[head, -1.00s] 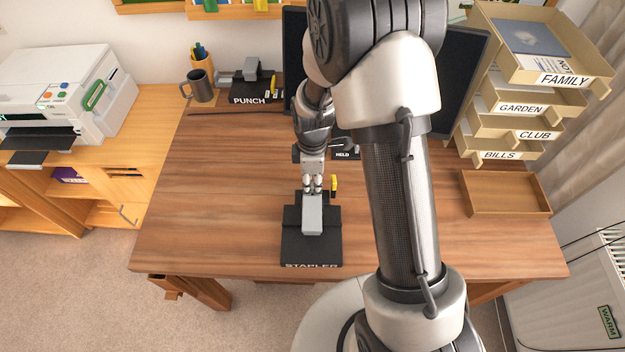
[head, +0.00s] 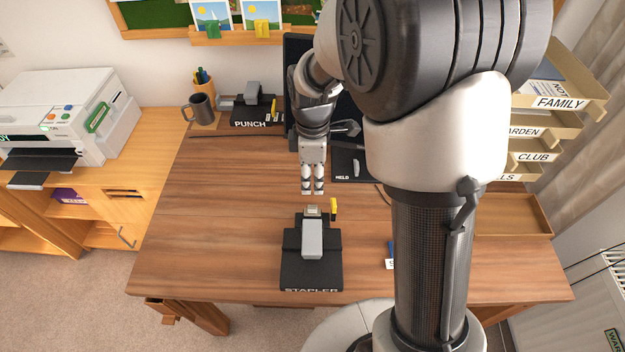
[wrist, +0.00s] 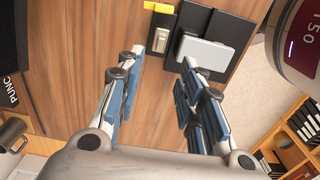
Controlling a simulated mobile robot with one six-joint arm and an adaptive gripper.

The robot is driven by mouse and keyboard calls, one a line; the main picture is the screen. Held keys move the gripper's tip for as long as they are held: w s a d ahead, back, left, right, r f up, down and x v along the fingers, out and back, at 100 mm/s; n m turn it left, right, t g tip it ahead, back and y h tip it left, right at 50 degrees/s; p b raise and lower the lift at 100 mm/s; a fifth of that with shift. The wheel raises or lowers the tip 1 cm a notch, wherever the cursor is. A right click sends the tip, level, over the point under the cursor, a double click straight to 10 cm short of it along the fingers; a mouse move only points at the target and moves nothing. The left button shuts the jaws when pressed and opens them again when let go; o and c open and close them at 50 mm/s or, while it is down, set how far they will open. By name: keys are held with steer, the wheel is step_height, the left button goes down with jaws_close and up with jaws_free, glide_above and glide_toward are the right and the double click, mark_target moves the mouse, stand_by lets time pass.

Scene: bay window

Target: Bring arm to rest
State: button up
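My gripper (head: 312,191) hangs above the wooden desk (head: 225,235), just behind the stapler (head: 312,240) on its black base. In the wrist view my gripper (wrist: 174,52) has its two blue-padded fingers apart, with nothing between them but desk. The stapler also shows in the wrist view (wrist: 205,52), beyond the fingertips. My arm stands over the right half of the desk in the head view and hides part of it.
A hole punch (head: 252,97) and a mug (head: 199,110) stand at the back left. A printer (head: 65,125) is on the left. Labelled trays (head: 545,130) and a low empty tray (head: 515,215) are at the right. The desk's left half is clear.

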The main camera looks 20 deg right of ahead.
stand_by(0.8)
steer(key=s+r+m+t, duration=0.2)
steer(key=s+r+m, duration=0.5)
steer(key=s, duration=0.3)
steer(key=s+r+m+t, duration=0.2)
steer(key=s+r+m, duration=0.5)
steer(key=s+r, duration=0.2)
steer(key=shift+s+r+m+t, duration=0.15)
steer(key=shift+s+m+t, duration=0.15)
steer(key=shift+s, duration=0.95)
steer(key=shift+d, duration=0.1)
